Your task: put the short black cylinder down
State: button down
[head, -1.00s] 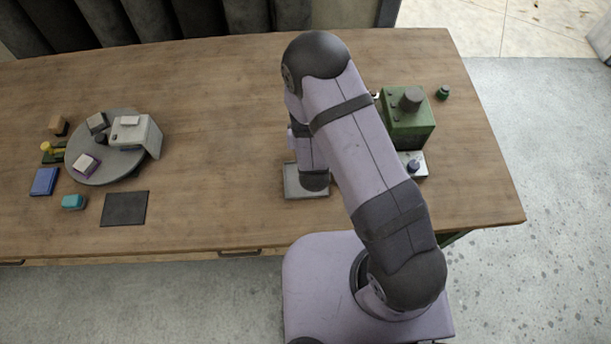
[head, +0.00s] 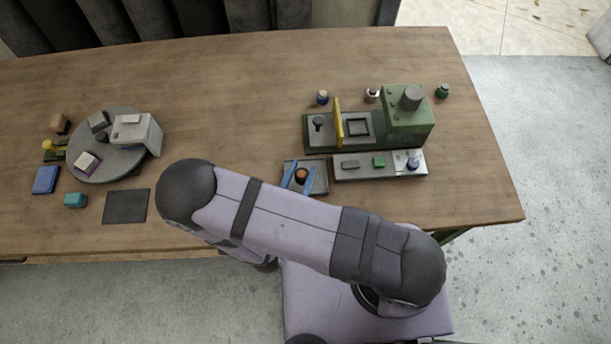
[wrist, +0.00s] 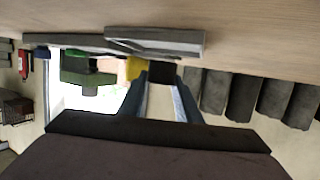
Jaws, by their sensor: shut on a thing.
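The short black cylinder (wrist: 162,72) is between the blue fingertips of my gripper (wrist: 162,82) in the wrist view. In the head view the blue fingers of my gripper (head: 299,177) reach over a small grey tray (head: 320,186), one each side of a round, orange-brown top that seems to be the cylinder (head: 302,175). The wrist view is upside down, with the tray (wrist: 155,42) right by the cylinder. I cannot tell whether the cylinder touches the tray. My arm hides the gripper's body in the head view.
A green machine (head: 408,122) with a yellow upright plate (head: 339,122) stands behind the tray. A grey strip (head: 400,168) with small parts adjoins on the right. A round grey turntable (head: 90,170) and a black mat (head: 126,206) lie left. The table's middle is clear.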

jog(key=shift+s+d+r+h, duration=0.3)
jog(key=shift+s+d, duration=0.25)
jog(key=shift+s, duration=0.15)
jog(key=shift+f+b, duration=1.45)
jog(key=shift+f, duration=0.1)
jog(key=shift+f, duration=0.1)
jog(key=c, duration=1.3)
grip_release()
jog(key=shift+r, duration=0.2)
jog(key=p+v, duration=0.4)
jog(key=v, duration=0.6)
jog(key=shift+s+a+r, duration=0.1)
jog(key=shift+s+r, duration=0.05)
jog(key=shift+s, duration=0.05)
jog(key=shift+s+a+r, duration=0.1)
jog(key=shift+s+a, duration=0.1)
jog(key=shift+s, duration=0.45)
